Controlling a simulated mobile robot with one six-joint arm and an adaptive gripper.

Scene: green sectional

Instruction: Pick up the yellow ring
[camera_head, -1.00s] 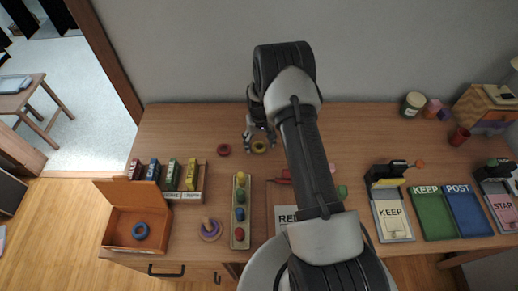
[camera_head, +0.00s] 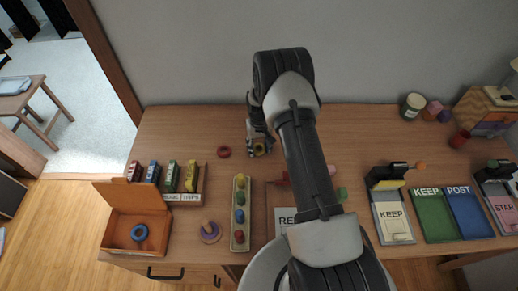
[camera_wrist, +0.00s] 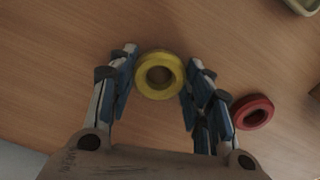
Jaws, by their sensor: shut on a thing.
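The yellow ring (camera_wrist: 159,95) shows in the wrist view between the fingertips of my gripper (camera_wrist: 162,60). One finger lies at each side of the ring, and the gripper is shut on it. In the head view the yellow ring (camera_head: 259,150) is small and partly covered by my gripper (camera_head: 260,149), near the back of the table. I cannot tell whether the ring is still touching the tabletop.
A red ring (camera_wrist: 253,112) lies just right of my gripper in the wrist view; the head view shows this red ring (camera_head: 224,151) too.

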